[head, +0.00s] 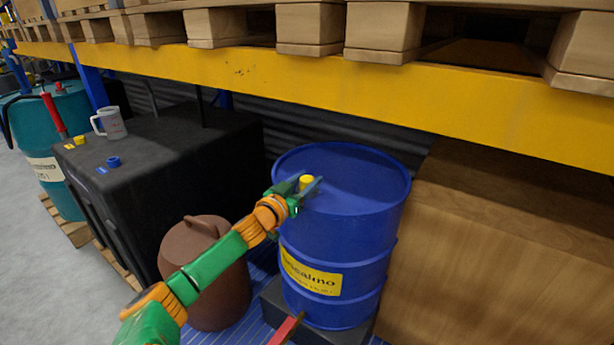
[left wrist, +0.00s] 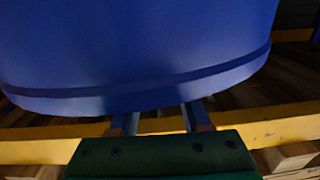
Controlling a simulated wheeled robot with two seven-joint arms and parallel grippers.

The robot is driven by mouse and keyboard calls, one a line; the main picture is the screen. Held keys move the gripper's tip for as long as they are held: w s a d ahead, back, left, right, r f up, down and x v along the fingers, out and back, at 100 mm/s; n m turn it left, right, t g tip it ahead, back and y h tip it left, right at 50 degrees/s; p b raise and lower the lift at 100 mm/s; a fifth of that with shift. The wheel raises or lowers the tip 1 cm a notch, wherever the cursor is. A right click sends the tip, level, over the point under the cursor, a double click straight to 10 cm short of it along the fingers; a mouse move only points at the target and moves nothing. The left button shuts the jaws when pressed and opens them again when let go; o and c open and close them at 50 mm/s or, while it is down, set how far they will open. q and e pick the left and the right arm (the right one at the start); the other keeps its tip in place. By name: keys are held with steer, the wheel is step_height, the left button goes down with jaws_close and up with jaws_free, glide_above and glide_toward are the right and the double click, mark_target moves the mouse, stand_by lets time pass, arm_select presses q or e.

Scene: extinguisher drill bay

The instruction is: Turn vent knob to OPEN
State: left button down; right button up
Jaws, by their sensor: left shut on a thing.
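The knob's markings cannot be read. In the left wrist view the blue drum (left wrist: 140,50) fills the upper part and the left gripper's fingers (left wrist: 163,119) show at the bottom; the knob does not show there. On a black cabinet (head: 190,145) sit another yellow knob (head: 80,140) and a blue knob (head: 113,162). My right gripper is not in view.
A brown lidded container (head: 215,300) stands under my left arm. A wooden box (head: 500,260) is close to the drum's right. A yellow beam (head: 330,90) with pallets runs above and behind. A mug (head: 112,123) is on the cabinet. A red bar (head: 286,329) shows at the bottom.

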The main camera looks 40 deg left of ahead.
arm_select(q)
steer(key=m+h, duration=0.2)
steer(key=shift+a+f+h+b, duration=0.1)
steer(key=shift+a+h+b, duration=0.05)
steer(key=shift+h+b, duration=0.25)
steer(key=shift+m+h+b, duration=0.4)
steer(key=shift+h, duration=0.2)
steer(key=shift+m+g+h+b, duration=0.15)
steer(key=shift+m+h+b, duration=0.75)
steer(key=shift+h, duration=0.5)
steer(key=shift+m+g+h+b, duration=0.15)
steer(key=shift+m+h+b, duration=0.75)
steer(key=shift+h, duration=0.5)
steer(key=c, duration=0.6)
jaws_free()
steer(key=shift+o, duration=1.2)
steer(key=shift+w, duration=0.15)
